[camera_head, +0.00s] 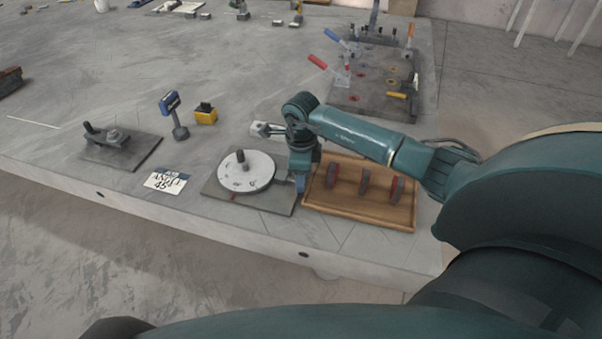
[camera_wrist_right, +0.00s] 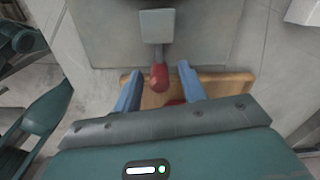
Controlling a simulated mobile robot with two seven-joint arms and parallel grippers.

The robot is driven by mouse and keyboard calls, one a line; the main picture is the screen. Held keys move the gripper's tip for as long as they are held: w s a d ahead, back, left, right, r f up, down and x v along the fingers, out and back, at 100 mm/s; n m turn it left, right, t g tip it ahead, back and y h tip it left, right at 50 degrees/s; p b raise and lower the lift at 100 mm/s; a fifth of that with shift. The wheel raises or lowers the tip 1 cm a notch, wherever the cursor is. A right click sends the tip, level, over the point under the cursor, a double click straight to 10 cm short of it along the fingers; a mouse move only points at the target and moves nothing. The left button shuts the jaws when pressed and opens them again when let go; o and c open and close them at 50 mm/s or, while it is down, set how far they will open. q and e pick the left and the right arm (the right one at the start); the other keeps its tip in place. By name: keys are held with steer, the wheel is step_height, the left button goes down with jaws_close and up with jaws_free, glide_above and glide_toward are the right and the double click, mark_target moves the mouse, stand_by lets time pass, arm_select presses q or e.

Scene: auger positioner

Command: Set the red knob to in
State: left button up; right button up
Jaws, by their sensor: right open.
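The red knob (camera_wrist_right: 160,77) sticks out from a grey block (camera_wrist_right: 157,26) at the edge of the grey base plate in the right wrist view. In the head view the positioner's round light-grey dial (camera_head: 246,172) with a black handle sits on its base plate (camera_head: 215,192); I cannot make out the red knob there, close to my gripper. My right gripper (camera_wrist_right: 160,72) is open, its blue fingers on either side of the red knob with gaps on both sides. In the head view this gripper (camera_head: 300,184) points down at the plate's right edge. My left gripper is not in view.
A wooden tray (camera_head: 345,213) with several red-and-grey parts lies right beside the plate. An "ANGLE 45" card (camera_head: 166,181) lies left of it. A plate with clamps (camera_head: 340,99) stands behind. A yellow block (camera_head: 206,115) and blue-headed stand (camera_head: 172,105) are back left.

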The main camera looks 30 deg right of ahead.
jaws_close()
stand_by(0.5)
